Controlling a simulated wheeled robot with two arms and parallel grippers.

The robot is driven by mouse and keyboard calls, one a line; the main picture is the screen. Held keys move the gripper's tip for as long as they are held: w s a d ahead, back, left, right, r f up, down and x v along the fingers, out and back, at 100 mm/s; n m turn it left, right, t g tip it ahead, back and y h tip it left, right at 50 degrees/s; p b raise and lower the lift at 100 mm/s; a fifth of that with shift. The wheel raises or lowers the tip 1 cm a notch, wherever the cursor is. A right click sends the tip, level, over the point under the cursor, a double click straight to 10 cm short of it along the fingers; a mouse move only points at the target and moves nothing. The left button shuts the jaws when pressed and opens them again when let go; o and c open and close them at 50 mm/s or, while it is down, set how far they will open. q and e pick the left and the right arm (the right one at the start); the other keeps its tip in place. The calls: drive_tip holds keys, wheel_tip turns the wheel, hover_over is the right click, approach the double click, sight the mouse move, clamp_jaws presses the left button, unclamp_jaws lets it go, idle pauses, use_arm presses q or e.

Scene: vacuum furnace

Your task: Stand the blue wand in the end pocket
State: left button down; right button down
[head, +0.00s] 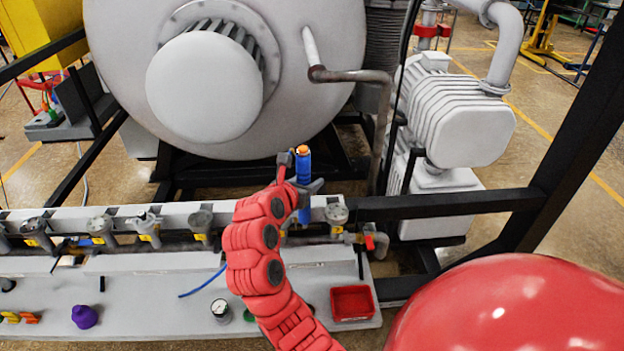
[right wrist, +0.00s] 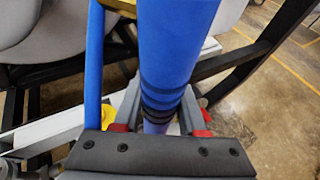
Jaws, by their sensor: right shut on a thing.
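The blue wand (head: 304,163) is upright, with an orange tip at its top. My right gripper (head: 304,187) is shut around it, above the right part of the pale rail. In the right wrist view the wand (right wrist: 176,45) is a thick blue cylinder with dark bands, between the fingers of my right gripper (right wrist: 160,118). A thinner blue tube (right wrist: 94,62) runs beside it. I cannot tell which opening is the end pocket. My left gripper is not in view.
The rail carries several round grey fittings, the rightmost one (head: 336,213) just right of the wand. A red tray (head: 352,302), a gauge (head: 220,308) and a purple knob (head: 84,316) are on the grey bench. The furnace (head: 205,85) and black frame bars (head: 450,203) stand close behind.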

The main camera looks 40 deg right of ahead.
drive_tip(key=w+a+f+n+t+y, duration=0.3)
drive_tip(key=a+n+y, duration=0.3)
drive_tip(key=a, duration=0.4)
drive_tip(key=w+a+f+n+t+y, duration=0.4)
drive_tip(key=a+f+n+y, duration=0.1)
drive_tip(key=a, duration=0.5)
drive_tip(key=shift+n+y, duration=0.5)
drive_tip(key=shift+n, duration=0.2)
drive_tip(key=shift+d+f, duration=0.1)
drive_tip(key=shift+d, duration=0.05)
